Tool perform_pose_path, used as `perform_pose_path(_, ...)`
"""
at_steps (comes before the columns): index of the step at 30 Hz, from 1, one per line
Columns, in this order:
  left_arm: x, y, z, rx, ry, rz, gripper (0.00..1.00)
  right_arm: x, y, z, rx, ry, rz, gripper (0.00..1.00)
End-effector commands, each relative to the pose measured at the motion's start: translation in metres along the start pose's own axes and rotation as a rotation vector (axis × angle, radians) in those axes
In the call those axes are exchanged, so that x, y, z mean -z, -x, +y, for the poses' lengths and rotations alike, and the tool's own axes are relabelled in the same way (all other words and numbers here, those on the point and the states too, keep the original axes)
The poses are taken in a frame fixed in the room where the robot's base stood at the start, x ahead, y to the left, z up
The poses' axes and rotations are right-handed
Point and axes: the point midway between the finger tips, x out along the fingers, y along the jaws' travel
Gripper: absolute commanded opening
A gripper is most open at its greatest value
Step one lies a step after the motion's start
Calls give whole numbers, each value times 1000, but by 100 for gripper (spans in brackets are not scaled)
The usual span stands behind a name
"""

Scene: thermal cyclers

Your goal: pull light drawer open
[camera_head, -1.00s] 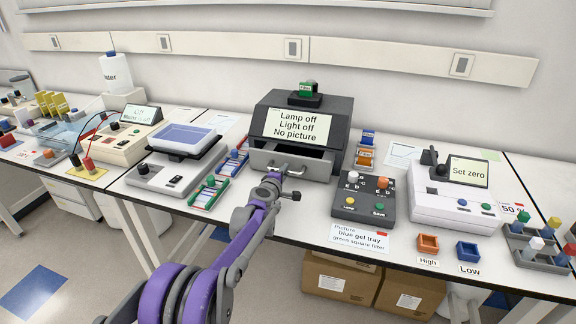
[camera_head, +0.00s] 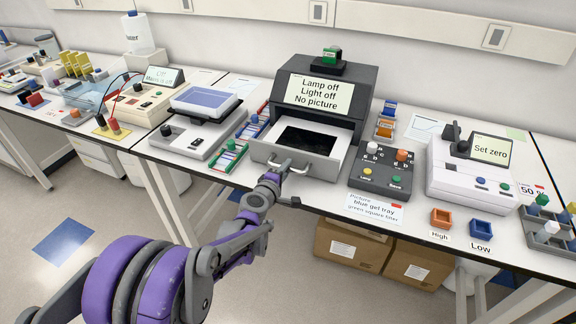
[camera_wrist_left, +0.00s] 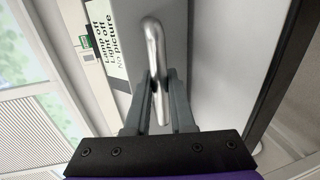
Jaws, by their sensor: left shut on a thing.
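The light drawer (camera_head: 300,146) sticks out of the front of the dark grey imaging box (camera_head: 338,82), and its dark inside shows from above. The box's sign reads "Lamp off, Light off, No picture". My left gripper (camera_head: 283,168) is at the drawer's front, shut on the silver bar handle (camera_head: 298,167). In the left wrist view the handle (camera_wrist_left: 155,70) lies between the two fingers of the gripper (camera_wrist_left: 161,88). My right gripper is in neither view.
A control box with coloured knobs (camera_head: 381,168) stands right of the drawer. Gel trays (camera_head: 229,156) lie to its left, near a scale-like device (camera_head: 190,132).

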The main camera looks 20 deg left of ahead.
Motion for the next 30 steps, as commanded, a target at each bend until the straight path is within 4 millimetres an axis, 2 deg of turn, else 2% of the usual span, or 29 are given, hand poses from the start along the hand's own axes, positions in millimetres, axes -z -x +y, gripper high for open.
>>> perform_pose_path(4, 0, 0, 0, 0, 0, 0, 0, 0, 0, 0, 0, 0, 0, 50)
perform_pose_path(5, 0, 0, 0, 0, 0, 0, 24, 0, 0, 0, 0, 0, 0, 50)
perform_pose_path(9, 0, 0, 0, 0, 0, 0, 49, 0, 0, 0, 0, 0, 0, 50)
perform_pose_path(10, 0, 0, 0, 0, 0, 0, 52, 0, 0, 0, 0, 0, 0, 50)
perform_pose_path(20, 0, 3, 0, 0, 0, 0, 52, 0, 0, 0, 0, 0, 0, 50)
perform_pose_path(23, 0, 14, 0, 0, 1, 1, 52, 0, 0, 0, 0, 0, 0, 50)
perform_pose_path(30, 0, 62, 0, 0, 0, 2, 52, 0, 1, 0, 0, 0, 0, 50)
